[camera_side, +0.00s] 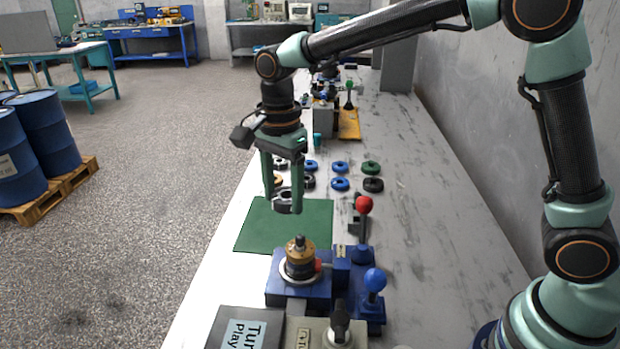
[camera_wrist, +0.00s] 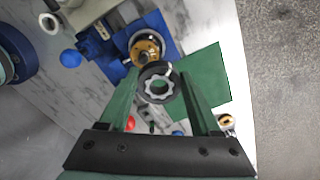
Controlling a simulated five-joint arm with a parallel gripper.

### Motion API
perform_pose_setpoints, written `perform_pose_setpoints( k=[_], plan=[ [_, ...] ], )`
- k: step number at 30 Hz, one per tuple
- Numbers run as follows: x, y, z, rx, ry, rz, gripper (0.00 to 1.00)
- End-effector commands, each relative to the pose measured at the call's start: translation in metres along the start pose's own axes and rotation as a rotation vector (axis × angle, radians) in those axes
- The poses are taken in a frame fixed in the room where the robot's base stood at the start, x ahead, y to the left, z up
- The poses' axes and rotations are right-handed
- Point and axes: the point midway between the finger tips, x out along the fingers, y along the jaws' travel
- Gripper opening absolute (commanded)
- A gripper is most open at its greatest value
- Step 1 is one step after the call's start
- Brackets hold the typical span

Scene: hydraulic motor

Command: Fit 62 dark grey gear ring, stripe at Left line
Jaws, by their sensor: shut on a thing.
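My gripper (camera_side: 284,205) is shut on a dark grey gear ring (camera_side: 283,198) and holds it above the green mat. In the wrist view the ring (camera_wrist: 147,75) sits between the fingertips, its lighter toothed inner face showing. I cannot make out its stripe. The motor on its blue base (camera_side: 283,293) stands nearer the side camera, with a brass-coloured body (camera_side: 300,250) upright on a silvery ring. The motor also shows in the wrist view (camera_wrist: 147,46), just beyond the held ring. The ring is apart from the motor. I cannot make out the Left line.
Several blue, green and dark rings (camera_side: 340,167) lie on the bench beyond the green mat (camera_side: 260,228). Levers with a red knob (camera_side: 363,205) and a blue knob (camera_side: 375,280) rise right of the motor. A sign (camera_side: 243,328) stands in front. The mat's visible part is clear.

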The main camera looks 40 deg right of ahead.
Motion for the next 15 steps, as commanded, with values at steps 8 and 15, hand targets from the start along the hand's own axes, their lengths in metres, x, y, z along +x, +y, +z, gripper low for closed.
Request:
perform_pose_setpoints(
  k=[8,15],
  plan=[
    [0.009,0.026,0.002,0.131,0.000,-0.001,0.00],
    [0.021,0.028,0.002,0.142,0.000,0.001,0.00]
  ],
)
